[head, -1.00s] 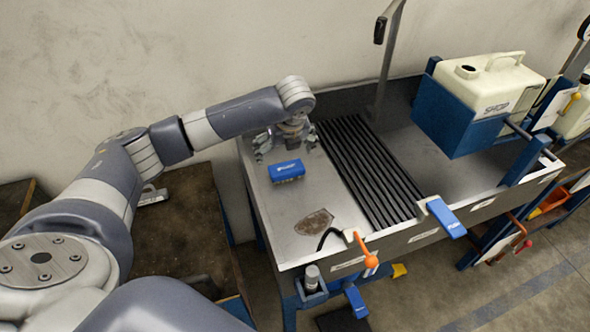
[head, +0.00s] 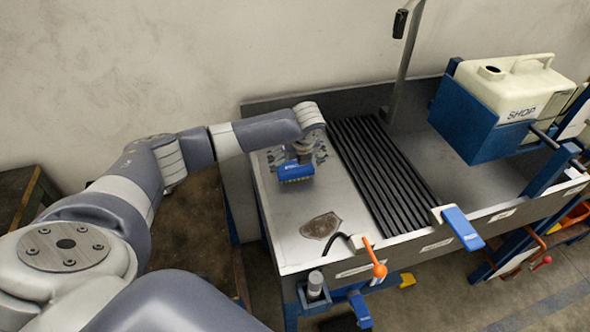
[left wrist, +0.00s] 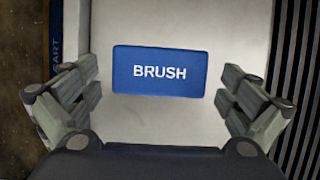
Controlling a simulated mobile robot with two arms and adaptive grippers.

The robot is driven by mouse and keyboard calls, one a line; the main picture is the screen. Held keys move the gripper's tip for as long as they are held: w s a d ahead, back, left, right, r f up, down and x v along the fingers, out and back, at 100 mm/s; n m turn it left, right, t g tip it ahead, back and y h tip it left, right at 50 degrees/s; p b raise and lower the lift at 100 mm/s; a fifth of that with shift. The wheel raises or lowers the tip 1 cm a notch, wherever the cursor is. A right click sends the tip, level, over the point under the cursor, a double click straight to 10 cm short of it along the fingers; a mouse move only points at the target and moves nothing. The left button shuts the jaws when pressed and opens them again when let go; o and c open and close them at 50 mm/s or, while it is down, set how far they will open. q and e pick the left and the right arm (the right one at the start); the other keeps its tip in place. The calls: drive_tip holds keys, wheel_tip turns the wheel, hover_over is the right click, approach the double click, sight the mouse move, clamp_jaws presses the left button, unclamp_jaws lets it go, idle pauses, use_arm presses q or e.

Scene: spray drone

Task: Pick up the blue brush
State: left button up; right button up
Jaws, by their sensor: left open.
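The blue brush (head: 295,173) lies on the metal tabletop of the bench, near its left end. In the left wrist view the blue brush (left wrist: 160,71) shows its top with the word BRUSH, lying lengthwise across the picture. My left gripper (head: 297,158) is right over the brush and partly covers it in the head view. In the left wrist view its open fingers (left wrist: 162,90) stand to the left and right of the brush, with gaps on both sides. The gripper holds nothing. My right gripper is not in view.
Black slats (head: 385,170) run across the bench right of the brush. A cream jug (head: 508,90) sits in a blue holder (head: 465,120). An orange-knobbed lever (head: 379,270) and a blue-handled lever (head: 463,228) stand at the front edge. Bare metal lies in front of the brush.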

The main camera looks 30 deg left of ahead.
sight(295, 166)
use_arm(q)
drive_tip(key=shift+x, duration=1.8)
drive_tip(key=shift+s+d, duration=0.1)
drive_tip(key=shift+s, duration=0.05)
drive_tip(key=c, duration=0.9)
drive_tip(key=shift+o, duration=0.2)
drive_tip(key=shift+r, duration=0.1)
drive_tip(key=shift+r, duration=0.6)
wheel_tip(295, 166, up, 2)
drive_tip(key=shift+r+b, duration=0.15)
drive_tip(key=shift+b, duration=0.35)
drive_tip(key=w+d+b, duration=0.1)
drive_tip(key=w+d, duration=0.1)
drive_tip(key=d, duration=0.3)
drive_tip(key=w+d+r+b, duration=0.1)
drive_tip(key=w+d, duration=0.1)
drive_tip(key=d, duration=0.2)
drive_tip(key=w+d+b, duration=0.2)
drive_tip(key=d, duration=0.3)
drive_tip(key=shift+w+d+r, duration=0.15)
drive_tip(key=shift+w+d, duration=0.15)
drive_tip(key=shift+w, duration=0.1)
